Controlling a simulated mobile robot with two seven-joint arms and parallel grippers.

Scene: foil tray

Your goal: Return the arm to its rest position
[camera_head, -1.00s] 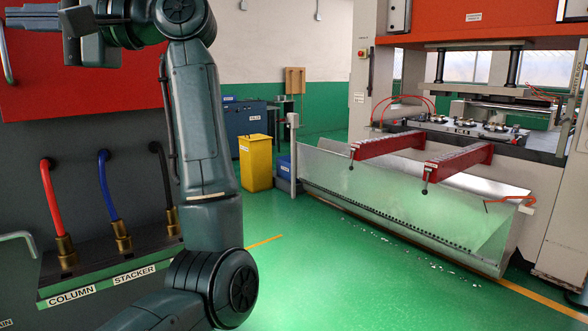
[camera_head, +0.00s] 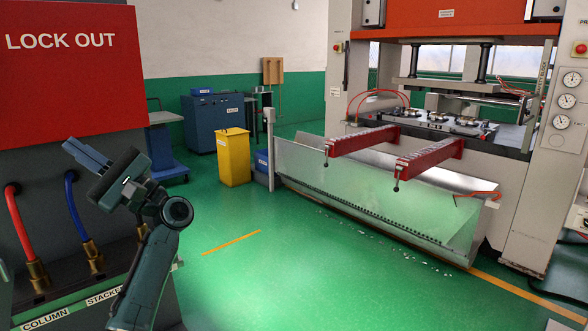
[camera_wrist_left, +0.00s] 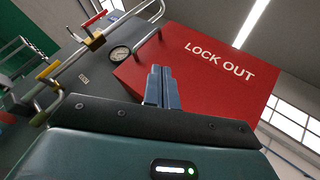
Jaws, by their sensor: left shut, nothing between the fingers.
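My left arm (camera_head: 147,277) rises from the lower left of the head view, dark green-grey. Its left gripper (camera_head: 74,147) points up and left, in front of the grey cabinet and below the red LOCK OUT panel. In the left wrist view the left gripper's fingers (camera_wrist_left: 162,72) are together with nothing between them. The red LOCK OUT panel (camera_wrist_left: 218,80) lies beyond them; I cannot tell the gap. My right gripper is not in view.
The red LOCK OUT panel (camera_head: 75,95) and the red hose (camera_head: 20,235) and blue hose (camera_head: 75,210) are close to the arm. A yellow bin (camera_head: 234,160) stands on open green floor. A press with a metal chute (camera_head: 375,190) fills the right.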

